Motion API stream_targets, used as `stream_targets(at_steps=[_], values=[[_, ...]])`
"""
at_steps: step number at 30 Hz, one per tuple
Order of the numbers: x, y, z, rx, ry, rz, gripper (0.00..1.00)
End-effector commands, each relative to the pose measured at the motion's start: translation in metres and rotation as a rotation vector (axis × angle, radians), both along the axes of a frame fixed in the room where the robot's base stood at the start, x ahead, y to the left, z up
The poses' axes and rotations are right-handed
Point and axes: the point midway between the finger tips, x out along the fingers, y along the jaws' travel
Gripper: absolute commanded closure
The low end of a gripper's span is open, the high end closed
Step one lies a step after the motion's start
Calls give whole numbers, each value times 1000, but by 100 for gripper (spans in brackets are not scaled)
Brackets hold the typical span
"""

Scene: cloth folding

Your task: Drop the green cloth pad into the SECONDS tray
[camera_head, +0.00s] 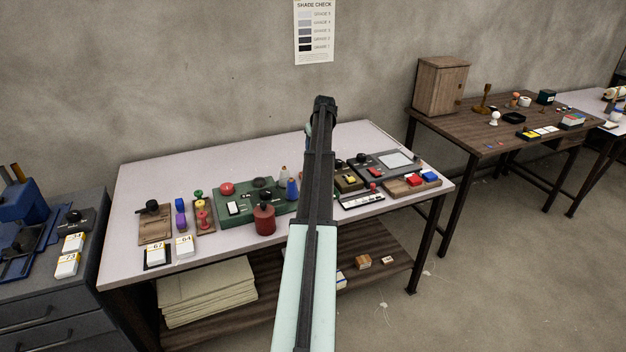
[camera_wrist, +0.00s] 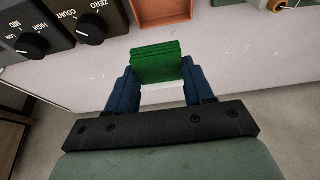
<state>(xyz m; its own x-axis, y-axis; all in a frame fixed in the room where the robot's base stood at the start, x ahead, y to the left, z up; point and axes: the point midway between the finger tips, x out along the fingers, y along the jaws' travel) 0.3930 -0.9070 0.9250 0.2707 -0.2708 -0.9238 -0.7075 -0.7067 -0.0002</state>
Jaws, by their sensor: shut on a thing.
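In the wrist view, my gripper (camera_wrist: 158,76) is shut on the green cloth pad (camera_wrist: 155,62), which shows as a stack of layers between the two blue fingers. The pad is held over the pale table top. An orange-brown open tray (camera_wrist: 163,12) lies just beyond the pad, cut by the top edge of the picture. I see no SECONDS label in either view. In the head view, my arm runs up the middle and hides the gripper's fingers and the pad.
Black knob boxes (camera_wrist: 92,24) stand left of the tray in the wrist view. In the head view, the pale table (camera_head: 128,205) carries a green board (camera_head: 235,210), a red pot (camera_head: 264,219) and several small items. A wooden cabinet (camera_head: 440,86) stands on another table at right.

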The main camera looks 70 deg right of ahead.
Motion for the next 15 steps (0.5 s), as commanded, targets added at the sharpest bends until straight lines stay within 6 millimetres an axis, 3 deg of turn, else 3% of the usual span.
stream_targets(at_steps=[15], values=[[0,1,-47,0,2,1,77]])
